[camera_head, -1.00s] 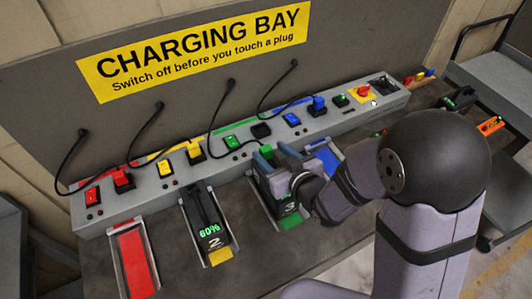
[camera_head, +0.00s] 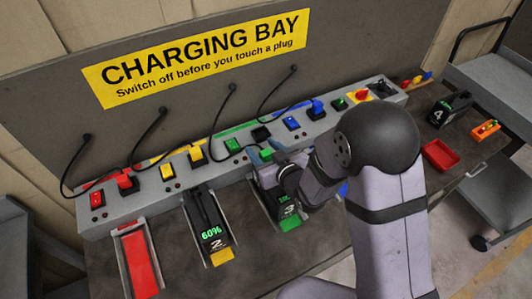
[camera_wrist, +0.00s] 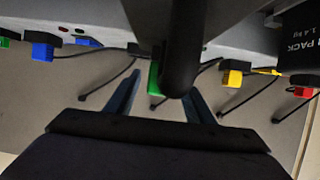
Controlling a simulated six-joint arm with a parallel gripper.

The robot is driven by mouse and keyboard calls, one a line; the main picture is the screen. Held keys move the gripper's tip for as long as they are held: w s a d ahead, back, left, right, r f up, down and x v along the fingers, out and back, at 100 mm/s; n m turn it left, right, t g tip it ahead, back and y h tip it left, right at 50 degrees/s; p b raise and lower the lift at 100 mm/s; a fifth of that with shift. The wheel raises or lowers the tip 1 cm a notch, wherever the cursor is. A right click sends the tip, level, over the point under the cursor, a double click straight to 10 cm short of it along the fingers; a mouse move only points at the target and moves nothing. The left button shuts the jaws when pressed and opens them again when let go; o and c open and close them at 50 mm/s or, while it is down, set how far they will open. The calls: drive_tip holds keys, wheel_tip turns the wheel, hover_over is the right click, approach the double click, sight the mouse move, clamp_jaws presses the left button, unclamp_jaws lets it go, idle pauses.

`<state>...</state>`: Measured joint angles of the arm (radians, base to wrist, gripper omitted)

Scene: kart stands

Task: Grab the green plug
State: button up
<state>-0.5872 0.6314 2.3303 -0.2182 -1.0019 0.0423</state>
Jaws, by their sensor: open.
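The green plug (camera_head: 267,153) shows as a small patch beside battery pack 3 (camera_head: 281,206), with its black cable running from the back wall. In the wrist view the green plug (camera_wrist: 154,78) is partly hidden by the pack's dark handle (camera_wrist: 186,45). My gripper (camera_head: 266,156) is open at the plug. In the wrist view its two blue fingers (camera_wrist: 160,98) stand on either side of the plug, with gaps visible. I cannot tell how deep the plug sits between them. The green switch (camera_head: 232,145) is on the panel next to an empty-looking black socket (camera_head: 261,134).
Pack 2 (camera_head: 208,222) stands close left of pack 3. Red (camera_head: 127,182), yellow (camera_head: 195,154) and blue (camera_head: 317,107) plugs sit along the charging panel with their cables. A red tray (camera_head: 440,155) and pack 4 (camera_head: 440,114) are to the right.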

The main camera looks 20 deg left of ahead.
drive_tip(key=shift+x, duration=0.9)
drive_tip(key=c, duration=1.1)
drive_tip(key=shift+c, duration=0.2)
drive_tip(key=shift+r, duration=0.2)
wheel_tip(320, 180, up, 9)
drive_tip(key=b, duration=0.2)
drive_tip(key=shift+r, duration=0.25)
